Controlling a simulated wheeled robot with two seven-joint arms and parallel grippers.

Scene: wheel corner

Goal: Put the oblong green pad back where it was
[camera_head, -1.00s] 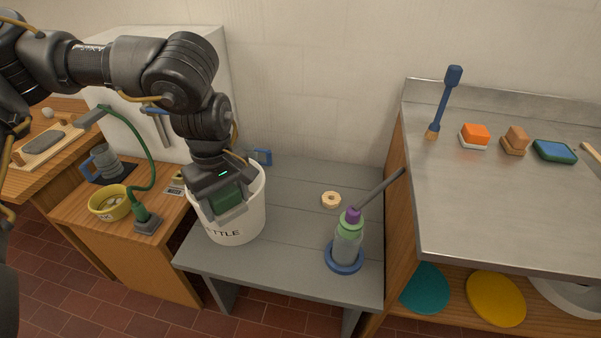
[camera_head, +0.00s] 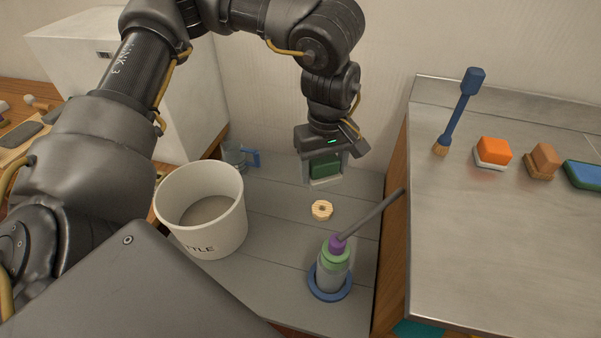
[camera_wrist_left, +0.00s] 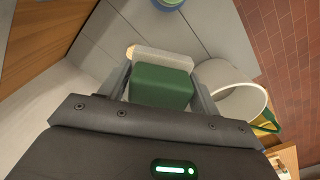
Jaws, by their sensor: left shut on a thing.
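The oblong green pad (camera_head: 325,165) is between the fingers of my left gripper (camera_head: 323,178), which is shut on it. It hangs above the grey bench, behind the ring-shaped biscuit-coloured piece (camera_head: 322,210). In the left wrist view the green pad (camera_wrist_left: 161,86) fills the gap between the fingers, with a pale layer (camera_wrist_left: 162,59) at its far side. On the steel counter at right stand an orange block with a white base (camera_head: 492,152), a brown block (camera_head: 543,160) and a blue-and-green pad (camera_head: 583,174) cut by the frame edge. My right gripper is not in view.
A white bucket (camera_head: 228,228) stands on the grey bench at left, with a blue-handled clear mug (camera_head: 235,156) behind it. A bottle (camera_head: 333,268) with a slanting grey rod stands in a blue ring near the steel counter (camera_head: 480,240).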

